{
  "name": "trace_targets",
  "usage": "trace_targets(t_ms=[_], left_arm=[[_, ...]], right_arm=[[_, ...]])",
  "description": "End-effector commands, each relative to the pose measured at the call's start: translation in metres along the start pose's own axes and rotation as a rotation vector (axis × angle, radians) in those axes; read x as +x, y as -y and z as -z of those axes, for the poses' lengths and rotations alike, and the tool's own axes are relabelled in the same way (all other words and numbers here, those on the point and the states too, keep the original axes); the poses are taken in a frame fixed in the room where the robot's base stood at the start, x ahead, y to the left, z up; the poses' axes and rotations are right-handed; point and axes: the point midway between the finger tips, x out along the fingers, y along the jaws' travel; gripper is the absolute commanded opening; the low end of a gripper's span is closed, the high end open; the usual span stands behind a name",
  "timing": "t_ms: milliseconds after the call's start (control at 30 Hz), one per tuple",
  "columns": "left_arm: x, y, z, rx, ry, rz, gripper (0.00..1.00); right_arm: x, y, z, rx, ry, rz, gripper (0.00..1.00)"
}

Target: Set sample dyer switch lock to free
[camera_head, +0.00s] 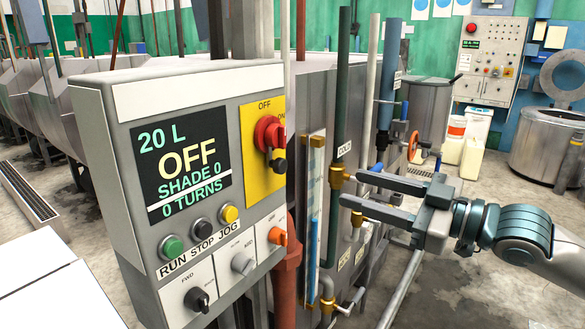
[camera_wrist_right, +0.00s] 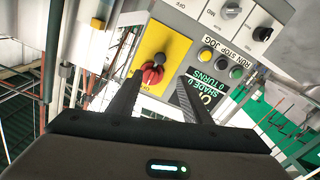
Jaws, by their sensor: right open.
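The grey control panel (camera_head: 190,90) stands at the left of the head view; its display reads 20 L, OFF, SHADE 0 and 0 TURNS. A red rotary switch (camera_head: 267,132) sits on a yellow plate (camera_head: 252,178) marked OFF and ON. A dark round piece (camera_head: 279,166) is on the switch's lower side. The wrist view also shows the red switch (camera_wrist_right: 152,76) and dark piece (camera_wrist_right: 159,59). An orange knob (camera_head: 277,236) is lower on the panel; its label is too small to read. My right gripper (camera_head: 345,187) is open and empty, right of the panel.
Run, stop and jog buttons (camera_head: 202,228), a black knob (camera_head: 197,299) and a grey knob (camera_head: 242,263) are on the panel. Vertical pipes (camera_head: 340,90) and brass valves (camera_head: 338,178) stand between panel and gripper in the head picture. Open floor (camera_head: 470,260) lies at right.

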Motion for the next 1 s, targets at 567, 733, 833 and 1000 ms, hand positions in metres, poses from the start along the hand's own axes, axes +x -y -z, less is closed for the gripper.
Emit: trace_targets(t_ms=[567,733,833,1000], left_arm=[[-0.030,0.000,0.003,0.000,0.001,-0.001,0.31],[-0.041,0.000,0.003,0.000,0.001,-0.001,0.31],[-0.046,0.000,0.004,0.000,0.001,-0.001,0.31],[-0.052,0.000,0.004,0.000,0.001,-0.001,0.31]], right_arm=[[0.084,0.000,0.003,0.003,-0.001,0.001,0.44],[0.112,0.000,0.004,0.004,-0.001,0.002,0.44],[0.126,0.000,0.003,0.002,-0.001,0.002,0.44],[0.145,0.000,0.002,0.001,0.000,0.000,0.44]])
